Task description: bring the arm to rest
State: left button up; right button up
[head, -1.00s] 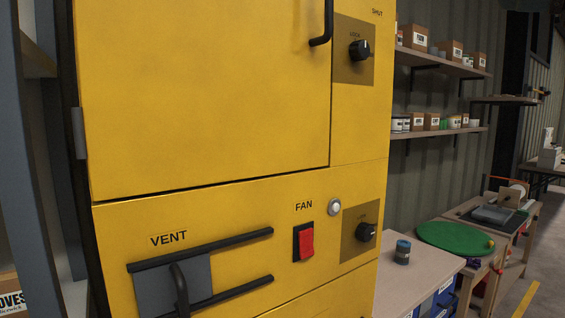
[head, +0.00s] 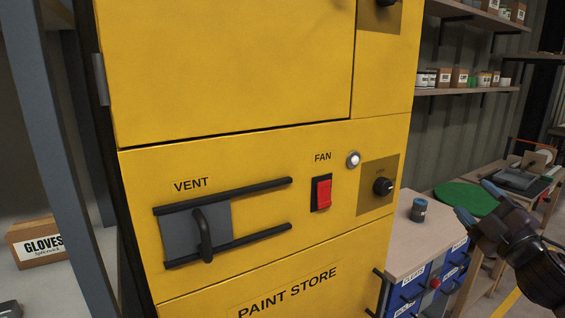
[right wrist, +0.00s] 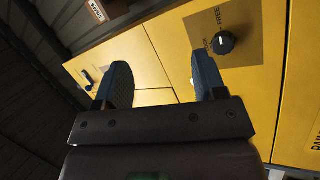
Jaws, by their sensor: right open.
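My right gripper (head: 475,203) is open and empty at the right of the head view, clear of the yellow paint store cabinet (head: 225,75). In the right wrist view my right gripper (right wrist: 163,78) shows two spread fingers with nothing between them. The cabinet's yellow front and a black knob (right wrist: 223,43) lie beyond the fingers. My left gripper is in neither view.
The cabinet front carries a vent slider (head: 203,234), a red fan switch (head: 323,193), a round lamp (head: 353,160) and a black knob (head: 383,187). A bench with a blue-grey can (head: 419,210) and a green disc (head: 465,197) stands at the right.

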jog(key=s+a+f+m+g+h, duration=0.1)
jog(key=s+f+m+g, duration=0.15)
jog(key=f, duration=0.55)
jog(key=s+a+f+m+g+h, duration=0.1)
jog(key=s+f+m, duration=0.2)
jog(key=f, duration=0.6)
jog(key=s+a+f+m+g+h, duration=0.1)
jog(key=s+a+f+m+g, duration=0.15)
jog(key=f, duration=0.55)
jog(key=s+a+f+m+g, duration=0.2)
jog(key=s+a+f+m, duration=0.1)
jog(key=s+f, duration=0.6)
jog(key=s+a+f+m+g+h, duration=0.1)
jog(key=s+a+f+m+g, duration=0.1)
jog(key=s+f, duration=0.7)
jog(key=s+a+m, duration=0.1)
jog(key=s+m, duration=0.1)
jog(key=s, duration=0.1)
jog(key=shift+s, duration=0.25)
